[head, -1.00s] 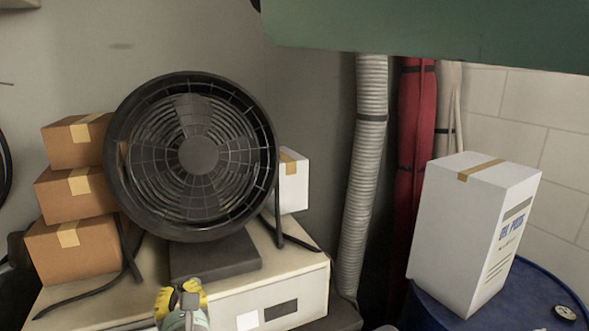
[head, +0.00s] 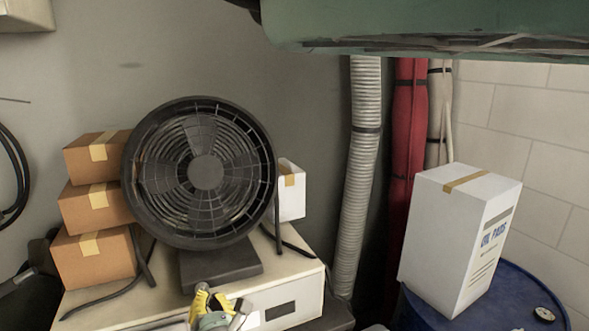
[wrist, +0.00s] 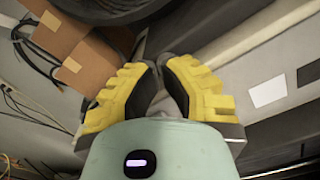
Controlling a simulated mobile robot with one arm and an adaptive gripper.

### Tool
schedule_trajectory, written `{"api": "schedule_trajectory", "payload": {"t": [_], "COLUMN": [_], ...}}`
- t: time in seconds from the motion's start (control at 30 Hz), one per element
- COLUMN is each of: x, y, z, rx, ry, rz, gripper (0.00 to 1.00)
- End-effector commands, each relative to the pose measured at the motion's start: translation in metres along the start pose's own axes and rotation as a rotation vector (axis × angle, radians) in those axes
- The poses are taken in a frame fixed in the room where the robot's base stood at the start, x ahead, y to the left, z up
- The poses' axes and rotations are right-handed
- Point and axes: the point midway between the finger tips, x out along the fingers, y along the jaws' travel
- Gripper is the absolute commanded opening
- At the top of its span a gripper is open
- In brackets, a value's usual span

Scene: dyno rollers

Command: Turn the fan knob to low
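The black round fan (head: 206,172) stands on a dark flat base (head: 222,268) on top of a cream cabinet (head: 296,284). I cannot make out its knob or its setting in either view. My gripper (head: 213,300) is in front of the cabinet's top, below the fan's base in the head view. In the wrist view my gripper (wrist: 160,72) shows two yellow ribbed fingers with dark pads. A narrow gap is between them and nothing is held. Part of the fan's dark rim (wrist: 112,8) shows at the top of the wrist view.
Brown boxes (head: 95,210) are stacked left of the fan, and a small white box (head: 291,195) stands right of it. A grey hose (head: 358,190) and a red roll (head: 402,150) hang behind. A large white box (head: 455,240) stands on a blue drum (head: 510,290) at right.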

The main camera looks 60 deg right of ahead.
Motion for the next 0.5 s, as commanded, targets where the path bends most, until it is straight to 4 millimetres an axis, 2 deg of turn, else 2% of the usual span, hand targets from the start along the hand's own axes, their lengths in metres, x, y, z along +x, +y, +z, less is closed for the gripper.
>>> {"api": "schedule_trajectory", "payload": {"t": [0.3, 0.5], "x": [0.040, 0.054], "y": [0.000, 0.001], "z": [-0.001, -0.002], "rx": [-0.003, 0.000], "ry": [0.000, 0.002], "rz": [0.003, 0.003], "gripper": [0.00, 0.00]}}
